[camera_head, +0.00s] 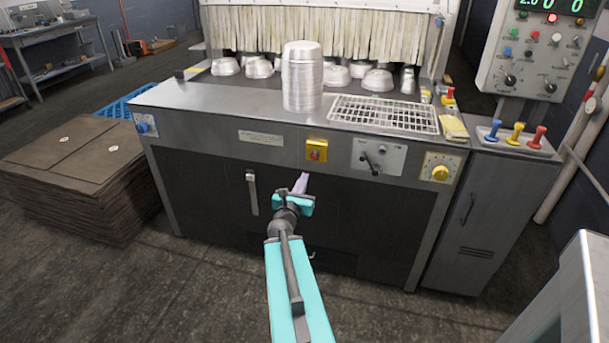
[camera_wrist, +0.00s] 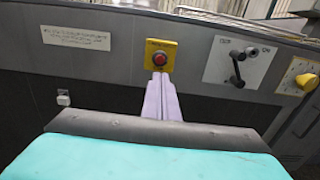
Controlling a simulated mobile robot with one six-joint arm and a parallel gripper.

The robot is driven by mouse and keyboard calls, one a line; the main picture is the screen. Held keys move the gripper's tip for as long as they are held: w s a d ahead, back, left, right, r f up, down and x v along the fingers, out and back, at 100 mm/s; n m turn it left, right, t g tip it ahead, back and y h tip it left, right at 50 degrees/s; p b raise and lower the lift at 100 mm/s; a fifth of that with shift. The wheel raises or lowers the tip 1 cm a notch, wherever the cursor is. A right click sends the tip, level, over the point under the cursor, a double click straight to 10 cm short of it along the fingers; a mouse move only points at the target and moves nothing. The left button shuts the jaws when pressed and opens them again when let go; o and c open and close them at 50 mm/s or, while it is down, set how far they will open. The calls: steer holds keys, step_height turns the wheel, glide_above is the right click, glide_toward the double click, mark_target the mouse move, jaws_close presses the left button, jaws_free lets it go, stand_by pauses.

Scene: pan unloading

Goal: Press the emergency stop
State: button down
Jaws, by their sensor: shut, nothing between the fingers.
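The emergency stop is a red button on a yellow box (camera_head: 316,150) on the front panel of the grey machine. It also shows in the wrist view (camera_wrist: 160,58), with the red button facing me. My gripper (camera_head: 303,182) has its pale lilac fingers together, with nothing between them. It is just below the yellow box in the head view. In the wrist view the fingertips (camera_wrist: 160,78) reach up to the lower edge of the box. I cannot tell whether they touch it.
A lever plate (camera_head: 378,157) and a yellow dial (camera_head: 440,172) are right of the button. A stack of metal pans (camera_head: 302,75) and a wire rack (camera_head: 384,114) stand on the machine top. Stacked brown boards (camera_head: 80,175) lie left. The floor in front is clear.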

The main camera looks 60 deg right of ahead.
steer(key=shift+p+v, duration=0.95)
steer(key=shift+p, duration=1.25)
